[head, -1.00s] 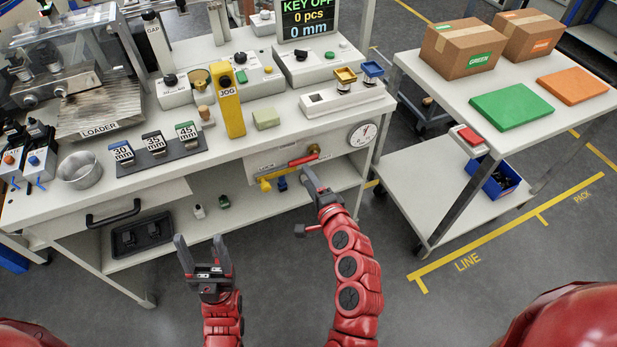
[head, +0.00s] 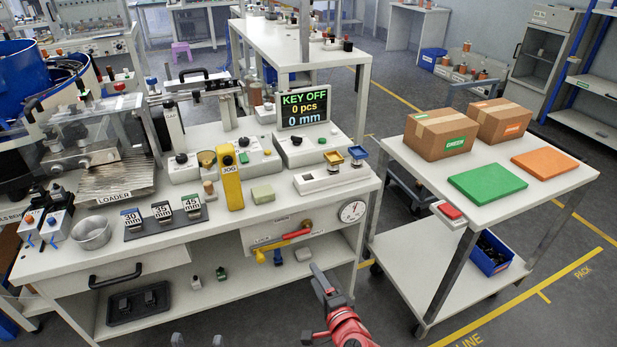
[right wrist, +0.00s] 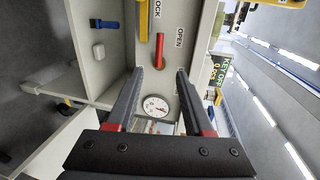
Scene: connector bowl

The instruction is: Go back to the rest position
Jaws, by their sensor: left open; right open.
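My right gripper (head: 323,287) is in front of the workbench (head: 75,258), low and near its open shelf. In the right wrist view its two fingers (right wrist: 160,76) are spread with nothing between them. The bench front with a round gauge (right wrist: 156,106) lies beyond them. My left gripper (head: 197,341) shows only as fingertips at the bottom edge of the head view. They stand apart, with nothing visible between them. The rest of the left arm is out of view.
A red handle (head: 296,235) and a yellow handle (head: 260,257) stick out from the bench front near my right gripper. A white cart (head: 400,262) with boxes stands to the right. Grey floor (head: 385,315) between bench and cart is clear.

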